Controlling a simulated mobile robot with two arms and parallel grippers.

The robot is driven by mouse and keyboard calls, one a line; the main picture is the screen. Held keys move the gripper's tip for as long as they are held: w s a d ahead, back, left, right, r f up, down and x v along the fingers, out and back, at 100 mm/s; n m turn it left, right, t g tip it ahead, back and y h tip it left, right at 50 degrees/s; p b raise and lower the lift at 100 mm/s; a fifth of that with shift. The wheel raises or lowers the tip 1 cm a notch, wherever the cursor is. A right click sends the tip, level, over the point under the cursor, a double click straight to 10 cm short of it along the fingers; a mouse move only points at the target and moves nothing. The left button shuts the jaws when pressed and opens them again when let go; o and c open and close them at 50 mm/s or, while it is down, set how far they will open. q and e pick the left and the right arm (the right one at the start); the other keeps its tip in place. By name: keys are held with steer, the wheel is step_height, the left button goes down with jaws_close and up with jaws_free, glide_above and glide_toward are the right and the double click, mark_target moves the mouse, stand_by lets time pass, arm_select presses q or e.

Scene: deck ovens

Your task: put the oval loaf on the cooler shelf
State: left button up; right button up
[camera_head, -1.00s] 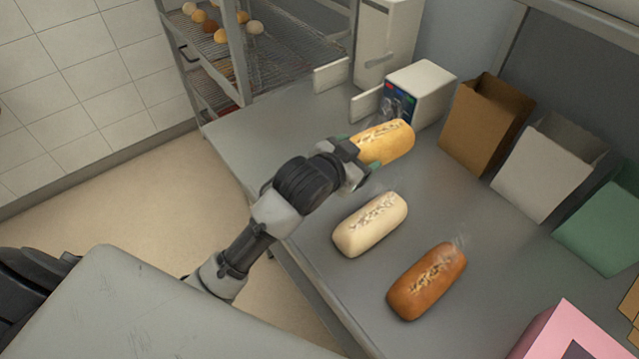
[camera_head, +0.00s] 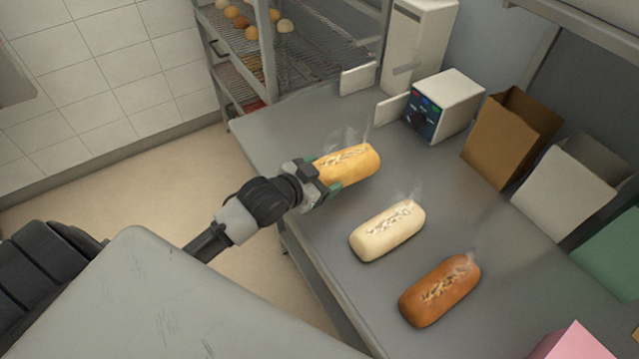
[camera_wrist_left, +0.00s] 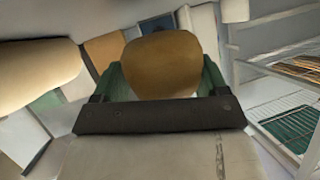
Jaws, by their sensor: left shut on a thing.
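My left gripper (camera_head: 322,183) is shut on a golden loaf (camera_head: 349,164) with a seeded top, above the grey table. In the left wrist view the same loaf (camera_wrist_left: 161,65) sits between the green fingers. A pale loaf (camera_head: 388,231) and a brown loaf (camera_head: 440,290) lie on the table to the right. All three loaves are long and rounded; which one the task means I cannot tell. A wire-shelved rack (camera_head: 262,75) at the back left holds several round buns. It may be the cooler; its wire shelves show at the right of the left wrist view (camera_wrist_left: 297,100). My right gripper is not in view.
On the table (camera_head: 290,128) stand a white box with a dial panel (camera_head: 446,104), a brown bag (camera_head: 510,140) and a white bag (camera_head: 571,188). A green bag (camera_head: 612,243) and a pink box (camera_head: 575,345) stand at the right. The table near the rack is clear.

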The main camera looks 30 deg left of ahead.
arm_select(q)
steer(key=shift+a+f, duration=0.15)
steer(key=shift+a, duration=0.1)
steer(key=shift+s+f+p, duration=0.1)
steer(key=shift+f+p, duration=0.6)
steer(key=shift+f, duration=1.05)
steer(key=shift+f, duration=0.15)
steer(key=o, duration=1)
